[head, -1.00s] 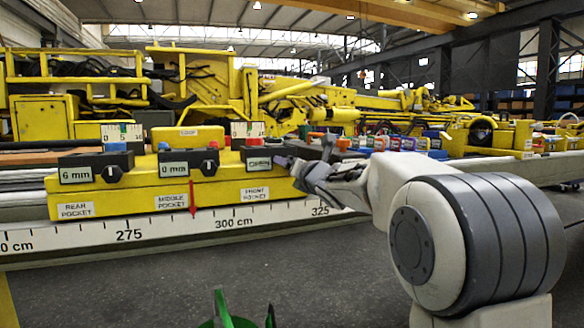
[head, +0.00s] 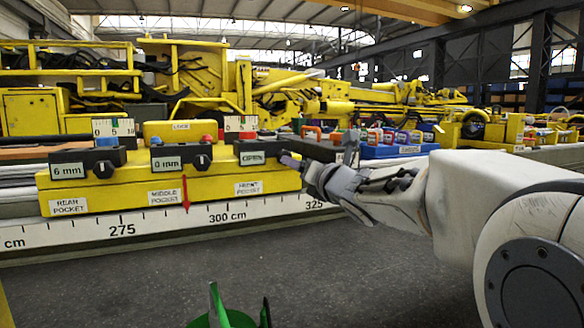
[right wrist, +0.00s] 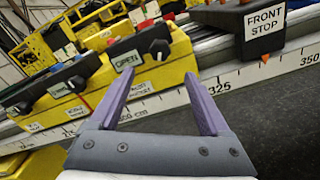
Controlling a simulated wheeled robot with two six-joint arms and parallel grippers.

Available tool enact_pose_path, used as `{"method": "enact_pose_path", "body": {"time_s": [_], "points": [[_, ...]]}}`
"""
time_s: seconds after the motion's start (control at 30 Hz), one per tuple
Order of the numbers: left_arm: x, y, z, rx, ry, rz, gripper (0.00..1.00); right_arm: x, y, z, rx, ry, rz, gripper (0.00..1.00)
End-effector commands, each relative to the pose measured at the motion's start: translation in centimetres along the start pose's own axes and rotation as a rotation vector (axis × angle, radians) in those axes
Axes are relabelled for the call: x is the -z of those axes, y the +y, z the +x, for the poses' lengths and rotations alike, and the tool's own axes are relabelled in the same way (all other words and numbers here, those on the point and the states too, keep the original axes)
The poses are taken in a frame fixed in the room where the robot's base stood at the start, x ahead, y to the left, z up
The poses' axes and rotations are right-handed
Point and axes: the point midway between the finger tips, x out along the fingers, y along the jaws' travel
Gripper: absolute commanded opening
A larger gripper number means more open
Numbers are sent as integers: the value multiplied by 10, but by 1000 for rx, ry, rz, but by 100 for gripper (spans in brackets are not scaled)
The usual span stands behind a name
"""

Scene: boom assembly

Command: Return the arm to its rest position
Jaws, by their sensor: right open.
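My right gripper (head: 318,157) comes in from the right in the head view, its fingers apart beside the right end of the yellow block (head: 110,193). In the right wrist view its two purple fingers (right wrist: 160,72) are spread with nothing between them. The front pocket's dark unit (head: 262,150) reads OPEN; it also shows in the right wrist view (right wrist: 140,53), beyond the fingers. Dark units in the rear pocket (head: 85,163) and middle pocket (head: 180,158) read 6 mm and 0 mm. My left gripper is not in view.
A ruler rail (head: 160,222) runs along the block's front. A black FRONT STOP block (right wrist: 252,22) stands on the rail in the right wrist view. A blue tray (head: 397,151) of coloured items is behind my arm. Green prongs (head: 215,303) show at the bottom.

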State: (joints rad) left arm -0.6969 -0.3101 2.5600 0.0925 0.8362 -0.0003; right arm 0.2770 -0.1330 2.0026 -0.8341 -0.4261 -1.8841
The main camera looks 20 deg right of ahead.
Motion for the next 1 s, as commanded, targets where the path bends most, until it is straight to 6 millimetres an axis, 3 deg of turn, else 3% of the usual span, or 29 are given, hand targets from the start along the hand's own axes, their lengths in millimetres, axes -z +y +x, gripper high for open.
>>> {"method": "enact_pose_path", "body": {"time_s": [0.33,0.47,0.57,0.67,0.8,1.0], "points": [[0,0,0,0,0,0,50,2,1,-1,2,5,17,81],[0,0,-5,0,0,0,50,30,10,-2,45,66,205,81],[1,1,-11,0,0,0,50,80,23,-11,145,171,510,81],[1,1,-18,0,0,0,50,148,38,-38,328,295,866,81],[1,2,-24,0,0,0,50,232,53,-97,654,420,1246,81],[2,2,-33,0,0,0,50,314,65,-202,1170,444,1554,81]]}}
